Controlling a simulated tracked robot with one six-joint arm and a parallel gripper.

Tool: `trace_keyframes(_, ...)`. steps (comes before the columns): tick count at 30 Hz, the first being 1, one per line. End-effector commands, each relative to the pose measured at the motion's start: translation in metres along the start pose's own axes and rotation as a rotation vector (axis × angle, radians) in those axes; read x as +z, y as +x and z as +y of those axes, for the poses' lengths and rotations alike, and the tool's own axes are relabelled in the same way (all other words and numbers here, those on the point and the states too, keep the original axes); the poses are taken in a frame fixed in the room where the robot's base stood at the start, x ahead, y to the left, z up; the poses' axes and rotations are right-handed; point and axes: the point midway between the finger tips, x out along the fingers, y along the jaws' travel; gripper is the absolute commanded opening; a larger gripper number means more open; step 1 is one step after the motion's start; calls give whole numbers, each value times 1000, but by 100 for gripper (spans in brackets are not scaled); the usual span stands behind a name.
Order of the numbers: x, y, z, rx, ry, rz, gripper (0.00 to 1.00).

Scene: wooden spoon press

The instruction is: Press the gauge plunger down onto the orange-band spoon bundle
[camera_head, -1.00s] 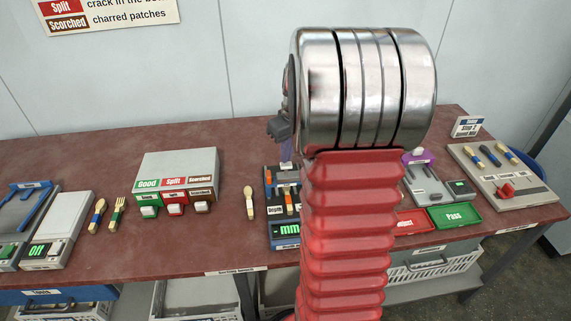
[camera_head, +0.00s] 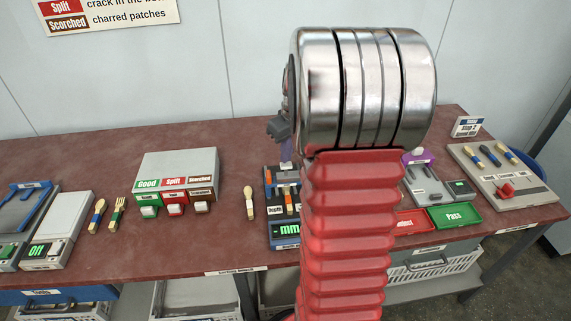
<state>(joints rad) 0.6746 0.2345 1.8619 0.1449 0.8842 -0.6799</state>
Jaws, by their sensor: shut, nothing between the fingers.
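The gauge (camera_head: 270,207) is a dark device with a green "mm" readout, partly hidden behind my red arm. The orange-band spoon bundle (camera_head: 289,199) lies in it, with its orange band showing just left of my arm. The plunger is hard to make out; a pale purple piece (camera_head: 287,157) stands above the gauge's back, below my gripper. My gripper (camera_head: 280,133) is dark and small, shut and empty, above the back of the gauge. Its fingertips are close to the purple piece; I cannot tell if they touch.
A wooden spoon (camera_head: 249,201) lies left of the gauge. The sorting box (camera_head: 178,175) with Good, Split and Scorched buttons stands further left. A green Pass tray (camera_head: 455,215) and a spoon board (camera_head: 505,180) are at right.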

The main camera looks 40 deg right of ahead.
Motion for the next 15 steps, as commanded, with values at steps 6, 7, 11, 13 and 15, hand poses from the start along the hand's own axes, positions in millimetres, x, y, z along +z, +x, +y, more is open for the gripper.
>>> trace_keyframes(6, 0, 2, 0, 0, 0, 0, 0)
trace_keyframes(7, 0, 3, 0, 0, 0, 0, 0)
trace_keyframes(11, 1, 4, 0, 0, 0, 0, 0)
trace_keyframes(13, 1, 6, 0, 0, 0, 0, 0)
trace_keyframes(15, 1, 6, 0, -1, -1, -1, 0)
